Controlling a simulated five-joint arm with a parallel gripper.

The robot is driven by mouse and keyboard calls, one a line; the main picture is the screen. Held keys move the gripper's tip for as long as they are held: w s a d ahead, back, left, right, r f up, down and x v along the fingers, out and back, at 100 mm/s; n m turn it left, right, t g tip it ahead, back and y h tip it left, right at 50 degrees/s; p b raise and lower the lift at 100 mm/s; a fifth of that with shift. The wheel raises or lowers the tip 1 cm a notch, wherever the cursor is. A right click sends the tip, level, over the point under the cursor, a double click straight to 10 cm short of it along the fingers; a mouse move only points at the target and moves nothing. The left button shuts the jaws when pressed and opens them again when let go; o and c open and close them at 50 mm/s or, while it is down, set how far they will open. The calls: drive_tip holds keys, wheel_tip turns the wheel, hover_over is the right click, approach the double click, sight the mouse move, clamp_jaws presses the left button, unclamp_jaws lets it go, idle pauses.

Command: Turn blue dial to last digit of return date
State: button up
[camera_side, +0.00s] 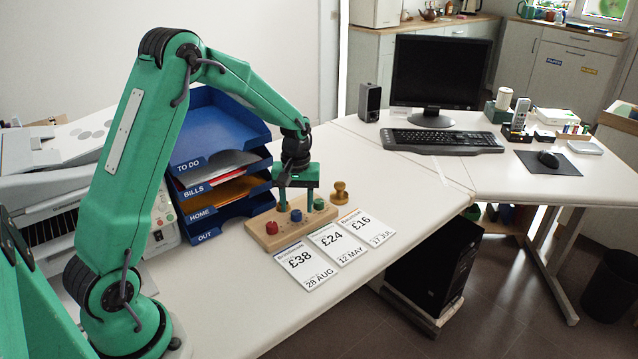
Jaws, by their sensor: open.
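A wooden board (290,236) lies on the white desk and carries a red dial (271,228), a blue dial (296,216) and a green dial (319,204) in a row. My gripper (296,207) is open over the board, fingers pointing down. In this view one finger is on each side of the blue dial; I cannot tell whether they touch it. Three cards lie in front: £38 with 28 AUG (307,267), £24 with 12 MAY (338,242) and £16 with 17 JUL (367,227).
A blue letter tray stack (205,205) stands close behind the board. A brass stamp-like object (340,192) stands right of the green dial. A printer (40,190) is at the left. The desk right of the cards is clear, up to its front edge.

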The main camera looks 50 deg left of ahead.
sight(296, 215)
drive_tip(key=shift+f, duration=1.2)
drive_tip(key=c, duration=1)
